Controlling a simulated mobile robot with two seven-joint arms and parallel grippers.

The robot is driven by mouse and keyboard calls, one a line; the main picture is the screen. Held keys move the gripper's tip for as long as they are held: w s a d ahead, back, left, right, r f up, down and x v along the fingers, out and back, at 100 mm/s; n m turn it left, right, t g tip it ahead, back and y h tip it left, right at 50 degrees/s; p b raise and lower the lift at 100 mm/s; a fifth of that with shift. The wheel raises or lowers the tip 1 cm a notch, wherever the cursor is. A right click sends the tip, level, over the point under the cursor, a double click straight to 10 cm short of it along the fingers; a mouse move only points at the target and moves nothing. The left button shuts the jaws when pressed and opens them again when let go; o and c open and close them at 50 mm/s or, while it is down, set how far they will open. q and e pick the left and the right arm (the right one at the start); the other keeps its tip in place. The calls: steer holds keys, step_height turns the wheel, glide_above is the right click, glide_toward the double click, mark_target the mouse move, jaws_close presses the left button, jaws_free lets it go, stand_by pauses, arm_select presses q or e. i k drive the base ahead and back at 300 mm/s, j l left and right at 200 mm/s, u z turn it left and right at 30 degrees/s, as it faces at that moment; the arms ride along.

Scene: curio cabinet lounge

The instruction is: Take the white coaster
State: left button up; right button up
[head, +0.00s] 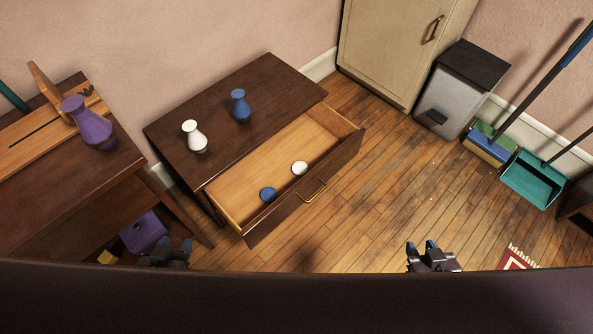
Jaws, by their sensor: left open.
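The white coaster (300,168) is a small round disc lying in the open drawer (235,203) of a dark wooden cabinet (265,75). A blue coaster (268,194) lies in the same drawer, nearer its left end. My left gripper (174,246) is low at the left, open and away from the drawer. My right gripper (421,247) is at the lower right over the floor, its two fingers apart with nothing between them. Neither gripper touches a coaster.
A white vase (194,136) and a blue vase (240,106) stand on the cabinet top. A desk with a purple vase (88,122) is at the left. A bin (461,90) and teal dustpan (533,178) stand at the right. Floor before the drawer is clear.

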mark_target(299, 168)
steer(key=u, duration=0.6)
steer(key=l+u, duration=0.4)
steer(key=i+l+u, duration=0.1)
steer(key=l+u, duration=0.4)
steer(key=l, duration=0.25)
steer(key=k+l+u, duration=0.1)
steer(key=l, duration=0.3)
steer(key=i+l, duration=0.1)
steer(key=l, duration=0.4)
steer(key=i+j, duration=0.2)
